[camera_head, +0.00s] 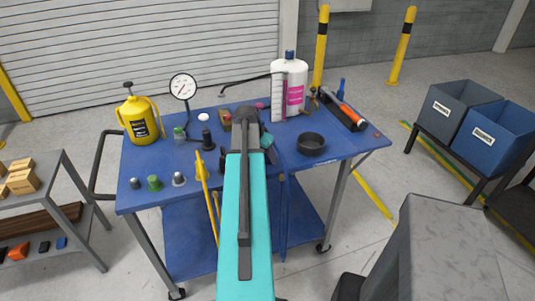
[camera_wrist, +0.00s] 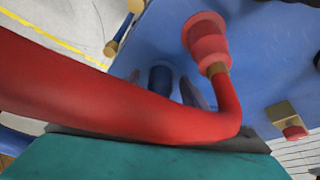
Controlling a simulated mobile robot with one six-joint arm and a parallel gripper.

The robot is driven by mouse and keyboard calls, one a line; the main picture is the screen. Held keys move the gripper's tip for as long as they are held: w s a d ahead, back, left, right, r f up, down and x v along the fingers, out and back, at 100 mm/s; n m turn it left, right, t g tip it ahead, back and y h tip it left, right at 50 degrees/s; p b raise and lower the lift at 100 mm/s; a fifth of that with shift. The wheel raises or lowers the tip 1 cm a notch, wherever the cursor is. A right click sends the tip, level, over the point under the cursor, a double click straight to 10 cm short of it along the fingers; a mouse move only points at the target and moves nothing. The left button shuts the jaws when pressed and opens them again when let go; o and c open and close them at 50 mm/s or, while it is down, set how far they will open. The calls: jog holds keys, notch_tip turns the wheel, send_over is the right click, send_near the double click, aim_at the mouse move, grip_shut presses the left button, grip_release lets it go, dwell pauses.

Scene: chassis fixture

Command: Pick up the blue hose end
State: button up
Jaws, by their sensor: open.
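A dark blue cylinder (camera_wrist: 160,78), perhaps the blue hose end, shows in the wrist view above the red hose, against the blue table top. Its lower part is hidden. A thick red hose (camera_wrist: 130,112) with a flared red end (camera_wrist: 206,38) crosses close in front of the camera and hides much of my fingers. In the head view my arm covers the middle of the table, and I cannot make out the blue hose end there.
The blue cart (camera_head: 330,172) carries a yellow sprayer can (camera_head: 139,117), a pressure gauge (camera_head: 183,87), a white bottle (camera_head: 294,72), a black ring (camera_head: 311,143) and small fittings. A brass fitting with a red cap (camera_wrist: 288,120) lies right in the wrist view. Bins (camera_head: 495,135) stand at right.

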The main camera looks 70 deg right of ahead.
jog(key=shift+f, duration=0.15)
dwell(0.4)
grip_shut()
jog(key=shift+d+r, duration=0.1)
jog(key=shift+r, duration=0.1)
jog(key=shift+r+b, duration=0.95)
jog(key=shift+r, duration=0.65)
jog(key=s+a+b, duration=0.4)
jog(key=s+a, duration=0.1)
jog(key=a, duration=0.4)
jog(key=shift+s+r, duration=0.35)
jog(key=shift+s, duration=0.05)
jog(key=b, duration=0.4)
jog(key=shift+s+a, duration=0.2)
jog(key=shift+a, duration=0.15)
jog(key=shift+s+a+b, duration=0.15)
jog(key=shift+a+b, duration=0.1)
jog(key=shift+b, duration=0.95)
